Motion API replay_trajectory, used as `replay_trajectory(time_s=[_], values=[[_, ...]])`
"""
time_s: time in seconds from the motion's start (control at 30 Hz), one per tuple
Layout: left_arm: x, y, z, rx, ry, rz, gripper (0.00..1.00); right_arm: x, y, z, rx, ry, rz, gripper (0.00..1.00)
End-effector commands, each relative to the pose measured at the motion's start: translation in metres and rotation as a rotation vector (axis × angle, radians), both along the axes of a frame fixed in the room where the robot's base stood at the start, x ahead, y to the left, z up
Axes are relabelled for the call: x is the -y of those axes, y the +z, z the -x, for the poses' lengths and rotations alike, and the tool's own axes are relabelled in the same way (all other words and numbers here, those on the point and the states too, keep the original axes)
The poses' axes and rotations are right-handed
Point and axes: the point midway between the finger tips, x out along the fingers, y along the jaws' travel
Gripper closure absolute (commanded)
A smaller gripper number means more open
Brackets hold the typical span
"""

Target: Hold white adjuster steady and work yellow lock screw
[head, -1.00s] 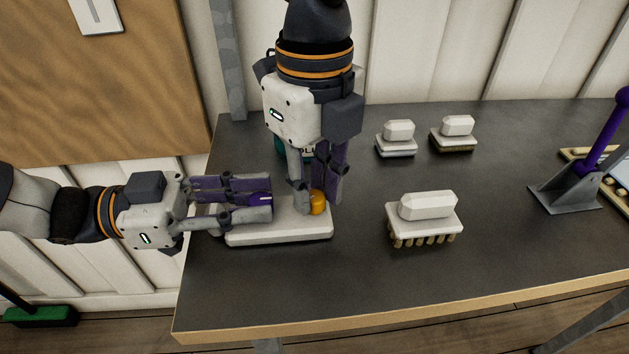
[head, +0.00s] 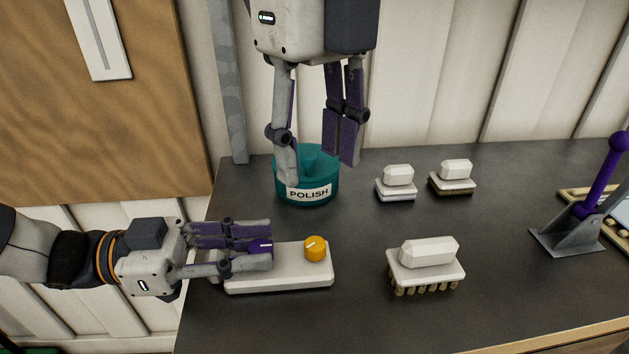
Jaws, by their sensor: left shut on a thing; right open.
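The long white block (head: 285,279) lies on the dark table at left. The yellow lock screw (head: 315,249), a round knob with a pale line on top, stands on the block's right part. My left gripper (head: 262,258) comes in from the left and is shut on a purple knob (head: 262,246) with a pale mark, at the block's left part. The fingers hide most of that knob. I see no separate white adjuster; only the block is white there. My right gripper (head: 319,171) is open and empty, above and behind the yellow screw, in front of the polish tin.
The teal polish tin (head: 308,193) is partly covered by my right fingers. A white-topped brush (head: 426,265) lies to the right, with two smaller ones (head: 397,183) (head: 453,177) behind. A purple lever (head: 600,170) stands far right. The table between block and brush is clear.

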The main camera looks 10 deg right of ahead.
Motion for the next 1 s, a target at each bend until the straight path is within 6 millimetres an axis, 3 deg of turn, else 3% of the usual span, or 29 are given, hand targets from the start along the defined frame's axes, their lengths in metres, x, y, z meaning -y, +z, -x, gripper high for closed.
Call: replay_trajectory(time_s=[0.27,0.3,0.37,0.8,0.87,1.0], values=[[-0.001,-0.006,0.000,-0.005,0.002,-0.012,1.00,0.000,0.002,0.000,-0.002,0.001,0.000,0.56],[-0.001,-0.006,0.000,-0.005,0.002,-0.011,0.68,0.000,0.002,0.000,-0.002,0.001,0.000,0.56],[-0.001,-0.005,0.000,-0.005,0.002,-0.011,0.54,0.000,0.002,0.000,-0.002,0.001,0.000,0.56],[-0.002,-0.004,-0.001,-0.005,0.004,-0.010,0.54,0.000,0.002,0.000,-0.001,0.001,0.001,0.56],[-0.007,-0.004,-0.001,-0.004,0.005,-0.010,0.54,0.000,0.002,0.000,-0.001,0.001,0.001,0.56],[-0.040,-0.004,-0.002,-0.001,0.008,-0.011,0.54,0.000,0.002,0.000,-0.001,0.001,0.001,0.56]])
